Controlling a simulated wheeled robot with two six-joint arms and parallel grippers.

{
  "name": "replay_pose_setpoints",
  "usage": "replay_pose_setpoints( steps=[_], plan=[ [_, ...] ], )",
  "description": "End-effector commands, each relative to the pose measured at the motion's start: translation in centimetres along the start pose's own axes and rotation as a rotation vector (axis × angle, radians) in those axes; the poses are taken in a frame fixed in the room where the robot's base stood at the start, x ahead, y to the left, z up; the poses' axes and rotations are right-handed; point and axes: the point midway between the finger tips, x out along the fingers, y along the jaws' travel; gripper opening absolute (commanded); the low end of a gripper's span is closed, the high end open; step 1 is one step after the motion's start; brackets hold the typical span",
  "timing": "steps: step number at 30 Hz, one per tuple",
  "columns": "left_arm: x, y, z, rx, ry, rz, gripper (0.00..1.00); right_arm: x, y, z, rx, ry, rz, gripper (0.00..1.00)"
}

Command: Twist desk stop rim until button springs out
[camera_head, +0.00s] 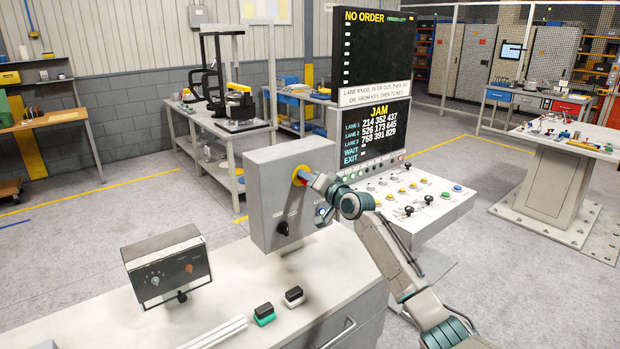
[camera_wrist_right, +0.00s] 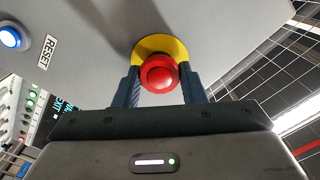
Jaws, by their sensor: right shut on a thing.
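The red stop button (camera_wrist_right: 159,73) with its round rim sits on a yellow disc (camera_wrist_right: 160,46) on the face of a grey box (camera_head: 262,205). In the head view the yellow disc (camera_head: 299,173) shows at the box's right side, with the button mostly hidden by my gripper. My right gripper (camera_wrist_right: 160,78) has one dark finger on each side of the red rim and is shut on it. It also shows in the head view (camera_head: 306,178), reaching in from the lower right. Whether the button is pressed in or out cannot be told. My left gripper is not in view.
A blue lit button (camera_wrist_right: 10,38) with a RESET label (camera_wrist_right: 47,52) is near the stop. A sloped console (camera_head: 430,205) with knobs stands behind my right arm. A small control box (camera_head: 167,268) and two dark-topped blocks (camera_head: 264,313) (camera_head: 293,295) sit on the desk.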

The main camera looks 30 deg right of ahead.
Motion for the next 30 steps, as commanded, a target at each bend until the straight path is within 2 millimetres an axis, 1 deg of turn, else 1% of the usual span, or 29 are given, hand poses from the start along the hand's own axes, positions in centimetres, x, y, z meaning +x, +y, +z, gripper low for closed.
replay_pose_setpoints(
  steps=[6,16,17,18,20,30],
  plan=[
    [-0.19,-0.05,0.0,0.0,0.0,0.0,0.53,0.01,-0.08,-0.1,0.03,0.002,-0.002,0.14],
    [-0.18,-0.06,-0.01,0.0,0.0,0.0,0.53,0.01,-0.09,-0.12,0.031,0.003,-0.002,0.14],
    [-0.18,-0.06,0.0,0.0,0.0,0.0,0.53,0.01,-0.09,-0.12,0.031,0.003,-0.002,0.39],
    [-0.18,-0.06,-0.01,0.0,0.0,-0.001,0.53,0.01,-0.09,-0.12,0.031,0.003,-0.002,0.47],
    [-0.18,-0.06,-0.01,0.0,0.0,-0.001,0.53,0.01,-0.08,-0.11,0.031,0.003,-0.002,0.59],
    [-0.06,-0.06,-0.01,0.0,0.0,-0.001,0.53,-0.24,0.06,-0.01,0.03,0.001,0.0,0.59]
  ],
)
